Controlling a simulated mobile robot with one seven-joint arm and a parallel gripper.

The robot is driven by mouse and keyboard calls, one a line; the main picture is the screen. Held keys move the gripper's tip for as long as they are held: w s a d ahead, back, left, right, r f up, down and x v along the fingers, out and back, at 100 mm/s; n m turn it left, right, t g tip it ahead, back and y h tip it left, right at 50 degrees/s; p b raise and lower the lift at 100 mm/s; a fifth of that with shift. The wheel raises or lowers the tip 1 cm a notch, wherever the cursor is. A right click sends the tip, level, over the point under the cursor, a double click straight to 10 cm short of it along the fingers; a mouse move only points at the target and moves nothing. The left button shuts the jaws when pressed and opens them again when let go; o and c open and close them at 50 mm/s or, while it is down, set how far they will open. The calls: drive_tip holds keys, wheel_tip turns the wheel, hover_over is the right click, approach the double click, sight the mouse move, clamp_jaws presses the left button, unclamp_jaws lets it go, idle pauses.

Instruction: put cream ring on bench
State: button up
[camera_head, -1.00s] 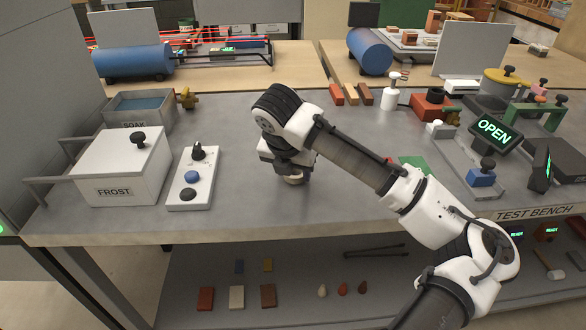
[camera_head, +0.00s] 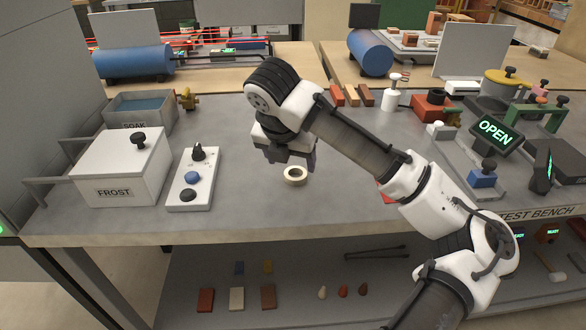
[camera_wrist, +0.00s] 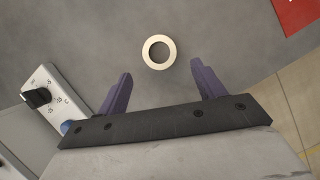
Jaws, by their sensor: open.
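The cream ring (camera_head: 286,174) lies flat on the grey bench (camera_head: 250,210), right of the control panel with knobs. My gripper (camera_head: 287,160) is just above and behind it, apart from it. In the wrist view the ring (camera_wrist: 146,52) lies beyond the fingertips, roughly midway between them. My gripper (camera_wrist: 162,68) is open there, with its two purple fingers spread and nothing between them.
The knob panel (camera_head: 192,180) and the white FROST box (camera_head: 120,170) stand to the left. A SOAK tank (camera_head: 140,108) is behind them. Coloured bars (camera_head: 351,95) and a white bottle (camera_head: 390,98) stand at the back. The bench around the ring is clear.

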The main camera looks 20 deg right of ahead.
drive_tip(key=v, duration=0.7)
